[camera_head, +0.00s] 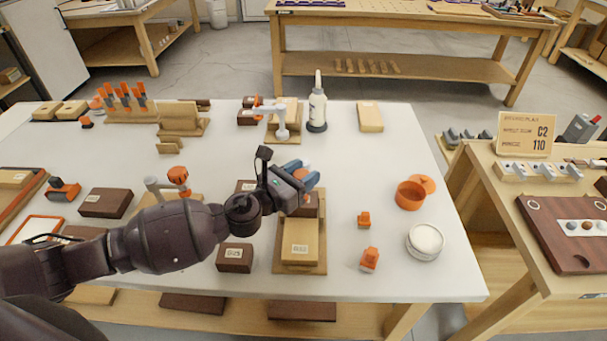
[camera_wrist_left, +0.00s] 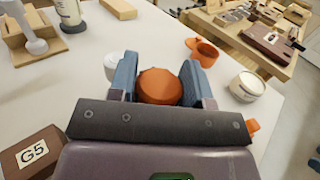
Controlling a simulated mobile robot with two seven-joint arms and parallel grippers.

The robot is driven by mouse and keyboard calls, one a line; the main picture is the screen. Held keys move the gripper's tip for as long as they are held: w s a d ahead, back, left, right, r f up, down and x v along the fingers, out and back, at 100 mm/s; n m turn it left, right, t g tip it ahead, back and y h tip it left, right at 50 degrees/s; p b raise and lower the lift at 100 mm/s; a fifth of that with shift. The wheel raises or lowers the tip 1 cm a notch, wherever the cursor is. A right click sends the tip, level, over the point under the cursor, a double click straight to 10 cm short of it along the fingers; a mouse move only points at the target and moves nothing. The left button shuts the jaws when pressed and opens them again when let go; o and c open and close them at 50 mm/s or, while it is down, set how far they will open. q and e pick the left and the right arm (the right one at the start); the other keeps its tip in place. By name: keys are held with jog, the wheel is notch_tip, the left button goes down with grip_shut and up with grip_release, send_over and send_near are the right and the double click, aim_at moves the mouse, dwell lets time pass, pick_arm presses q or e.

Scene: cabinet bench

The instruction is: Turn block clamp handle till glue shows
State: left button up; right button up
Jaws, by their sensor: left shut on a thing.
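My left gripper (camera_head: 305,178) reaches in from the left over the white bench. It is shut on a round orange clamp handle (camera_wrist_left: 158,87), with one blue finger on each side of it. The handle also shows as a small orange patch between the fingers in the head view (camera_head: 300,173). Below the gripper is a dark brown block (camera_head: 308,207), partly hidden by the fingers. A light wooden block (camera_head: 299,241) with a label lies just in front of it on a tan board (camera_head: 290,268). The joint between the blocks and any glue there are hidden. My right gripper is not in view.
A white glue bottle (camera_head: 317,110) and another clamp (camera_head: 281,122) stand behind the gripper. A labelled dark block (camera_head: 235,257) lies left of the board. Right are an orange cup (camera_head: 409,195), small orange pieces (camera_head: 369,259) and a round white-topped tin (camera_head: 425,241).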

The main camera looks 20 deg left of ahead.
pick_arm(q)
jog(key=m+g+h+b, duration=0.2)
jog(key=h, duration=0.1)
jog(key=shift+f+m+b, duration=0.3)
jog(key=shift+b, duration=0.1)
jog(key=shift+r+m+g+h+b, duration=0.25)
jog(key=shift+m+g+h+b, duration=0.25)
jog(key=shift+g+h+b, duration=0.25)
jog(key=shift+r, duration=0.1)
jog(key=o, duration=0.9)
jog(key=shift+o, duration=0.2)
